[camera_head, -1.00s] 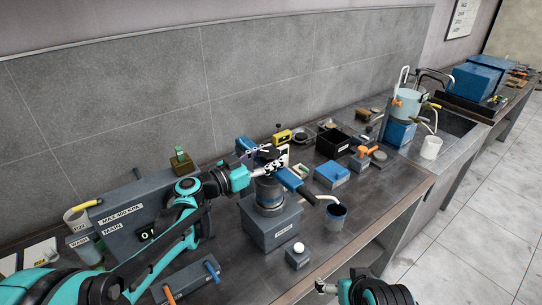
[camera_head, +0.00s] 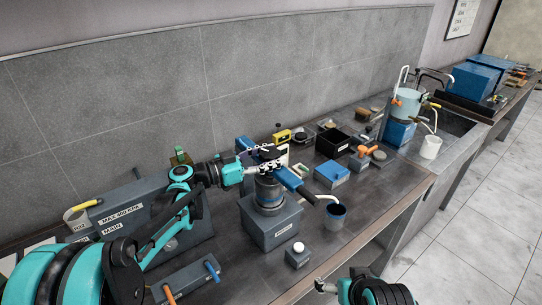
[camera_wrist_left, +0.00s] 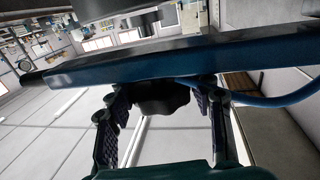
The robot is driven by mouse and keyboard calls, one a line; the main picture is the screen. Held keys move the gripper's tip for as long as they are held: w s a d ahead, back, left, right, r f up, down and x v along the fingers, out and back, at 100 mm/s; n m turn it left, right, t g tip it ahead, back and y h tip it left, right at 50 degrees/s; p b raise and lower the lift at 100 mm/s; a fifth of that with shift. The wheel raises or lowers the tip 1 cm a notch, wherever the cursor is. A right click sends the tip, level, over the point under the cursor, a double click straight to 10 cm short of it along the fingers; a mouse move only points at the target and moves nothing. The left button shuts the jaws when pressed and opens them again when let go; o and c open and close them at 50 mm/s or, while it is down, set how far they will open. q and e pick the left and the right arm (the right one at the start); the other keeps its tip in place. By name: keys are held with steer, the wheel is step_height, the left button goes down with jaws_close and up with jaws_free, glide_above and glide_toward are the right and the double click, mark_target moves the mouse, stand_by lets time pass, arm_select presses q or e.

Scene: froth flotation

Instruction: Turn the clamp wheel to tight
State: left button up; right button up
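A grey pressure-filter-like unit (camera_head: 270,222) stands on the bench, with a round metal cylinder (camera_head: 268,192) on top and a blue bar (camera_head: 290,180) across it. My left gripper (camera_head: 268,163) is at the top of this unit, by the blue bar. In the left wrist view, a dark rounded knob (camera_wrist_left: 163,98), which looks like the clamp wheel, sits under the blue bar (camera_wrist_left: 150,65). The two fingers of my left gripper (camera_wrist_left: 163,112) are spread on either side of it; contact is not clear. My right gripper (camera_head: 326,287) is at the bottom edge, its fingers too small to judge.
A blue box (camera_head: 331,174) and a black tray (camera_head: 333,144) are behind. A grey labelled console (camera_head: 130,218) stands left. The bench front edge runs close by.

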mark_target(260, 159)
arm_select(q)
steer(key=o, duration=0.4)
steer(key=shift+c, duration=0.2)
steer(key=v, duration=0.7)
steer(key=shift+s+a, duration=0.15)
steer(key=shift+a, duration=0.05)
steer(key=shift+d, duration=0.15)
